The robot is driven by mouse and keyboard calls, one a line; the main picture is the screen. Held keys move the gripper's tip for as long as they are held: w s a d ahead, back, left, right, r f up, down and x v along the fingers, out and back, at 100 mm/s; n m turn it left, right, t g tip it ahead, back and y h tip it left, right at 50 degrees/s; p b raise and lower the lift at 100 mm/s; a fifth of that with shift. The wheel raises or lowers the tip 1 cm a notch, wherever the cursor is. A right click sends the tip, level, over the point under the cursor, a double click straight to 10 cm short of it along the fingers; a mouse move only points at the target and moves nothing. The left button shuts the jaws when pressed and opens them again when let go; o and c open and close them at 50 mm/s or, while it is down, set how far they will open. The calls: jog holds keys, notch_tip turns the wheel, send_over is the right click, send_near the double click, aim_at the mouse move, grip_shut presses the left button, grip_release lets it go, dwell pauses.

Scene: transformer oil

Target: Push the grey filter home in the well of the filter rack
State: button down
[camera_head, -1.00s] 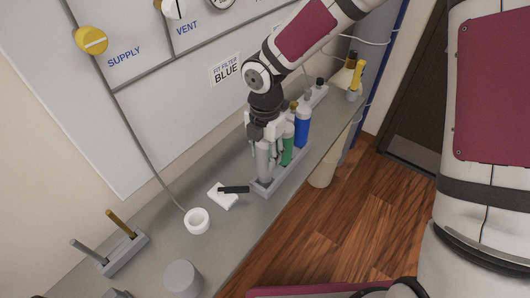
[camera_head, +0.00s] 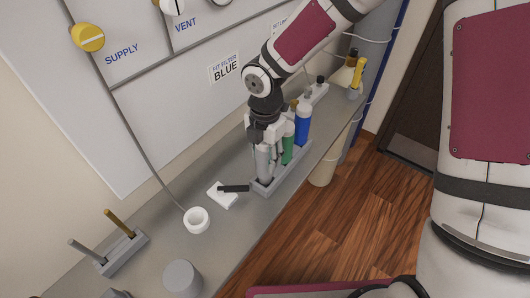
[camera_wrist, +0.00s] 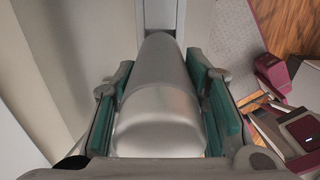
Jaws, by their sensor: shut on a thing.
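The grey filter (camera_head: 263,162) stands upright at the near end of the grey filter rack (camera_head: 263,190). Its lower end is at the rack's end well; how deep it sits I cannot tell. My gripper (camera_head: 268,143) is above that end of the rack, shut on the filter from both sides. In the wrist view the filter (camera_wrist: 160,112) lies between the green pads of my gripper (camera_wrist: 160,78), and its far end hides the well. A strip of the rack (camera_wrist: 158,12) shows beyond it.
A white pad (camera_head: 221,198) with a black-handled tool (camera_head: 234,188) lies left of the rack.

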jog(key=shift+f+b, duration=0.5)
jog(key=shift+f, duration=0.8)
jog(key=c, duration=0.9)
grip_release()
jog(key=shift+o, duration=0.2)
notch_tip(320, 180, up, 12)
jog(key=shift+f, duration=0.1)
jog(key=shift+d, duration=0.1)
